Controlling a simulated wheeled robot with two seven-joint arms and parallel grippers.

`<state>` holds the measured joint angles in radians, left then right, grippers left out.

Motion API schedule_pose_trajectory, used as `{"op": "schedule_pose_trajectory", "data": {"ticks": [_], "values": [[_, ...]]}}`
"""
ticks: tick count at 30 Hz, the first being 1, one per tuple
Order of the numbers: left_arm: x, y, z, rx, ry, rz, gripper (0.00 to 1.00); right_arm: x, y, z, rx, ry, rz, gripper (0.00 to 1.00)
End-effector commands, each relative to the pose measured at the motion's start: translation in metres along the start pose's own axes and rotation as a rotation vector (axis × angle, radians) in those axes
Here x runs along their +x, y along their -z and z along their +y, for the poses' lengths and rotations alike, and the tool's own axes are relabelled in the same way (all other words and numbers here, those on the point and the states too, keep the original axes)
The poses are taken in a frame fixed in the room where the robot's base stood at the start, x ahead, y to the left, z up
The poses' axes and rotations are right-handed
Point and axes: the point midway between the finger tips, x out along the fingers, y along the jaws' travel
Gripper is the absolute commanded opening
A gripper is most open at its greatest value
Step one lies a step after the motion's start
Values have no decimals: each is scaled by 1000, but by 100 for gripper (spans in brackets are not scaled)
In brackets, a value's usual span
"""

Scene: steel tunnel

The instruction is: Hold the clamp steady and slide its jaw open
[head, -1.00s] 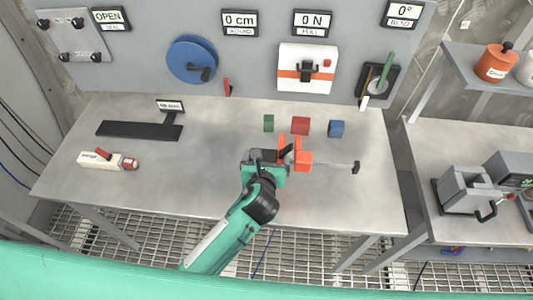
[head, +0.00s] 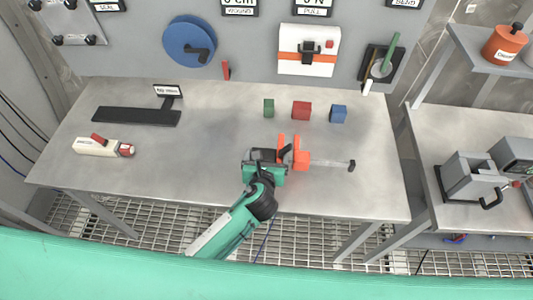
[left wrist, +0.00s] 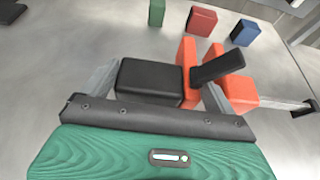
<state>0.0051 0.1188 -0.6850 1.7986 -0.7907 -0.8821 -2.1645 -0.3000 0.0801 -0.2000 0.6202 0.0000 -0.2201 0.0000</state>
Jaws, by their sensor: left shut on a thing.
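The clamp lies on the steel table, with two orange jaw pieces (head: 301,160) and a grey bar (head: 330,163) running right to a dark end. My left gripper (head: 265,155) is shut on the clamp's black grip at its left end. In the left wrist view, the gripper (left wrist: 155,85) has a finger on either side of the black grip (left wrist: 150,80). One orange jaw (left wrist: 188,70) stands beside the grip. The other orange jaw (left wrist: 240,95) is to its right, with a narrow gap between. A black lever (left wrist: 217,67) slants over them. My right gripper is out of view.
Green (head: 269,108), red (head: 301,110) and blue (head: 338,114) blocks stand behind the clamp.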

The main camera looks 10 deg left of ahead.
Motion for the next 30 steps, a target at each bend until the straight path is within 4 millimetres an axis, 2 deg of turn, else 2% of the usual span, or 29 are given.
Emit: {"op": "schedule_pose_trajectory", "data": {"ticks": [12, 30], "values": [[12, 28, 0, 0, 1, -4, 64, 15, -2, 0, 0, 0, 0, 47], [14, 32, 0, -1, 2, -4, 64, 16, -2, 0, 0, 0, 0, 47]]}}
